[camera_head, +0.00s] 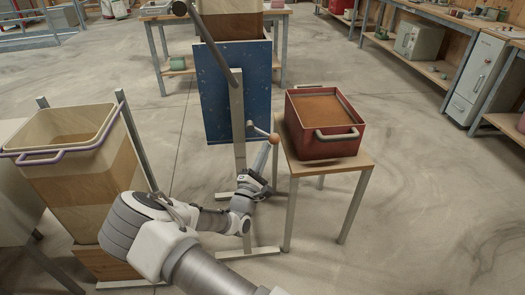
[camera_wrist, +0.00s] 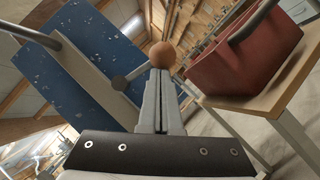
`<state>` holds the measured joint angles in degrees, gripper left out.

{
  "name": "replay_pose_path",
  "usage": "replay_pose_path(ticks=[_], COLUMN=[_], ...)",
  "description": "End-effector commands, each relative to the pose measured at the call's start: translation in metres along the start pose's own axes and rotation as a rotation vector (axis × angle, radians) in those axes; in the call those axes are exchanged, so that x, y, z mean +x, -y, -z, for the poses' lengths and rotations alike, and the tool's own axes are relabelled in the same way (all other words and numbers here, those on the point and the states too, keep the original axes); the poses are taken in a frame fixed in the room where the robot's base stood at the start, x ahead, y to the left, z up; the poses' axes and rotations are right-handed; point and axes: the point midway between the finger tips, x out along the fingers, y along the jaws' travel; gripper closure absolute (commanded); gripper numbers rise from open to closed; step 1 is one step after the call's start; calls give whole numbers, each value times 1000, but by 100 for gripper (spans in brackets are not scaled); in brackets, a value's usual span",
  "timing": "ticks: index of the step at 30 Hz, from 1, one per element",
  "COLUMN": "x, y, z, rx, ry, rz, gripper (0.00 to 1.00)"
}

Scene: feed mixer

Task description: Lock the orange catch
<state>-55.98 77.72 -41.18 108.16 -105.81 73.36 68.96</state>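The catch is a short grey lever with an orange-brown ball knob (camera_head: 274,138), mounted on the upright post in front of the blue speckled panel (camera_head: 222,95). The knob also shows in the wrist view (camera_wrist: 162,55), its lever running left to a round grey pivot (camera_wrist: 119,83). My gripper (camera_head: 268,148) points up at the knob from below. In the wrist view my fingers (camera_wrist: 161,76) lie close together, with only a thin line between them. The knob sits right at their tips; I cannot tell whether they touch.
A red bin (camera_head: 324,142) with brown contents stands on a wooden table (camera_head: 352,165) just right of my gripper. A long dark handle (camera_head: 214,50) slopes above the post. A wooden hopper with a purple rail (camera_head: 60,154) stands left.

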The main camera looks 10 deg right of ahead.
Motion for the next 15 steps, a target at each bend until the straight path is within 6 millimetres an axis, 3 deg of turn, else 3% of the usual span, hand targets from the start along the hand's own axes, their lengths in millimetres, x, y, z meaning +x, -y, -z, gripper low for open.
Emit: replay_pose_path(ticks=[15], x=[19], y=[-9], z=[-27], rx=[-391], ry=[1], rz=[-277], gripper=[100])
